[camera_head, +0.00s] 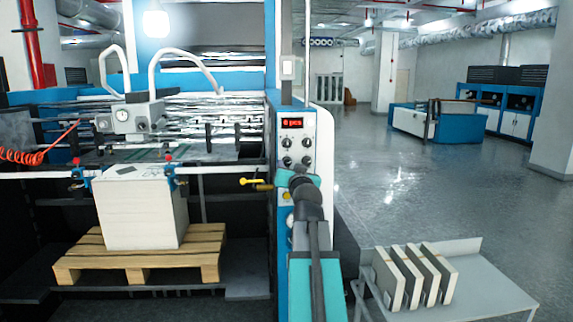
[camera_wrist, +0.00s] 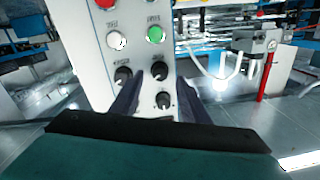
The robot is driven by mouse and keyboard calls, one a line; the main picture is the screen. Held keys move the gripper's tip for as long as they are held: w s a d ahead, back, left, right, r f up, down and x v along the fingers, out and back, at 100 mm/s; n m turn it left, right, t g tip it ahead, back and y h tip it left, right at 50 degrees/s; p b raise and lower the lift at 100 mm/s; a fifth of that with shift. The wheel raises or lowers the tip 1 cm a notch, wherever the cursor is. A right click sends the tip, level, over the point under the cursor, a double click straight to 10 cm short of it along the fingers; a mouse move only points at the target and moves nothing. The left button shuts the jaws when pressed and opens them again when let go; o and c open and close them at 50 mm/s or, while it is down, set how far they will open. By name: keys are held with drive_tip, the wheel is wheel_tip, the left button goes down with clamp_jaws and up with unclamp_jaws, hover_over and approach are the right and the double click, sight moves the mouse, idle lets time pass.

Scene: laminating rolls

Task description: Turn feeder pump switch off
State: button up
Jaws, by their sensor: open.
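The control panel (camera_head: 296,125) stands at the right end of the machine, with a red lit display and several dark round knobs. The wrist view shows the panel close up, with a green button (camera_wrist: 155,34), a white button (camera_wrist: 117,40), a red button (camera_wrist: 105,3) and black knobs. Their labels are too blurred to read, so I cannot tell which knob is the feeder pump switch. My gripper (camera_wrist: 156,88) is open in front of the panel. An upper knob (camera_wrist: 159,70) and a lower knob (camera_wrist: 163,100) appear between its fingers. Contact cannot be made out.
A paper stack (camera_head: 145,210) stands on a wooden pallet (camera_head: 140,262) left of the panel. A yellow-handled valve (camera_head: 257,184) juts out beside the panel. A grey cart (camera_head: 480,290) with several upright blocks stands at lower right. The floor behind it is open.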

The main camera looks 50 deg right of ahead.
sight(288, 163)
drive_tip(key=shift+p+x, duration=0.35)
drive_tip(key=shift+x, duration=1.45)
drive_tip(key=shift+c, duration=0.5)
